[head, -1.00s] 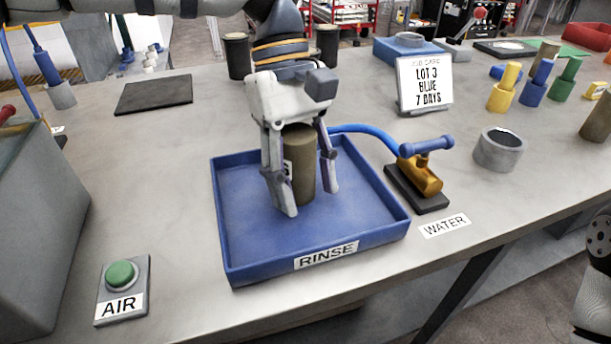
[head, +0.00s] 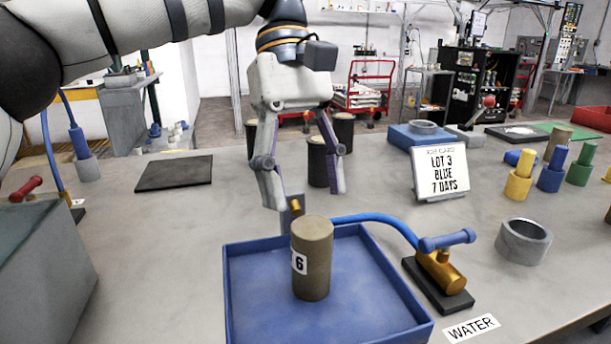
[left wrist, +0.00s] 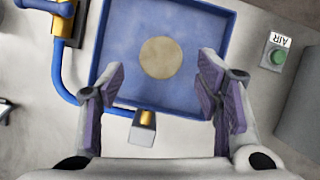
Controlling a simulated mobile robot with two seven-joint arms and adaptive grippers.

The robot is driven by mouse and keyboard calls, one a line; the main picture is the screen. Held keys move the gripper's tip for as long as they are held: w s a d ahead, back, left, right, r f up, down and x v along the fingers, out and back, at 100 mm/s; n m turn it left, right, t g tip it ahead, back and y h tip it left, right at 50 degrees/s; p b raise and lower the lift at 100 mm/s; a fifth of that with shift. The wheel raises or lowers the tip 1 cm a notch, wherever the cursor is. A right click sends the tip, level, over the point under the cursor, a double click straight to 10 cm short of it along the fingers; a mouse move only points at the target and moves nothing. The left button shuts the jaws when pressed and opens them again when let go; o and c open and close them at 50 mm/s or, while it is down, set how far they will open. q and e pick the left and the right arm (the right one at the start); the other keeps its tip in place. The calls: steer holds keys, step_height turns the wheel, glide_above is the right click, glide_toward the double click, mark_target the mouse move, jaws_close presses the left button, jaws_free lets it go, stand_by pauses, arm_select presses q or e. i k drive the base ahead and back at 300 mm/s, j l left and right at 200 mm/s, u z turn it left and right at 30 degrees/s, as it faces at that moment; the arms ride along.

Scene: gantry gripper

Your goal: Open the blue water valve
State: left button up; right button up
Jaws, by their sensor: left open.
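The water valve has a brass body (head: 443,272) on a black base and a blue handle (head: 447,240) on top, standing right of the blue rinse tray (head: 385,270). A blue hose (head: 375,219) runs from it to a small spout at the tray's back edge. In the left wrist view the brass body (left wrist: 64,22) is partly cut off at the top left. My left gripper (head: 308,196) is open and empty, raised above and behind the tray. A grey-brown cylinder (head: 316,258) marked 6 stands upright in the tray, clear of the fingers. My right gripper is not in view.
A sign (head: 440,172) reading "LOT 3 BLUE 7 DAYS" stands behind the valve. A grey ring (head: 523,242) and several coloured pegs are on the right. A WATER label (head: 471,328) lies in front of the valve. A black mat (head: 174,172) lies at back left.

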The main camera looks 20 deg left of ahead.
mark_target(426, 246)
steer(key=k+l, duration=0.8)
